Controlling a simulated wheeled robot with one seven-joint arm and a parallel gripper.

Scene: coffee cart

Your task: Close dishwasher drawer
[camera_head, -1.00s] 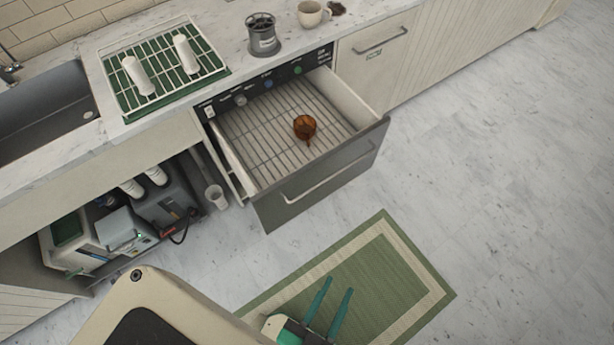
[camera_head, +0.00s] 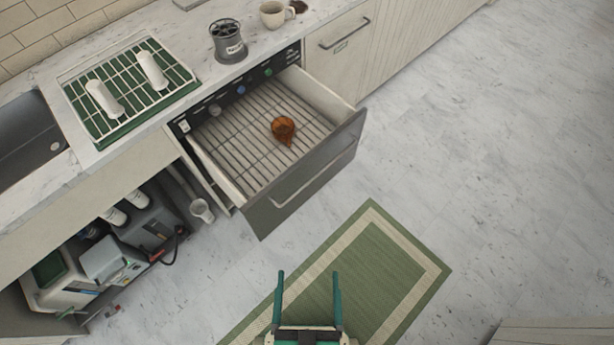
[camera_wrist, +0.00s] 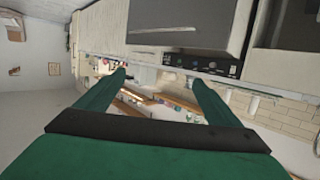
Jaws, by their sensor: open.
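The dishwasher drawer (camera_head: 262,215) is pulled out from under the counter, with a grey front and a bar handle (camera_head: 300,184). A brown-orange cup-like item (camera_head: 283,129) sits on its wire rack (camera_head: 240,150). My gripper (camera_head: 308,275) is open and empty, in front of the drawer and above the green rug, apart from the drawer. In the wrist view the open fingers of my gripper (camera_wrist: 160,80) show, with the grey drawer front (camera_wrist: 188,24) beyond them at the top.
A green rug (camera_head: 360,275) lies on the floor before the drawer. The counter carries a drying rack (camera_head: 130,85), a grey canister (camera_head: 228,42) and a cup (camera_head: 272,14). An open shelf at left holds machines (camera_head: 105,262).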

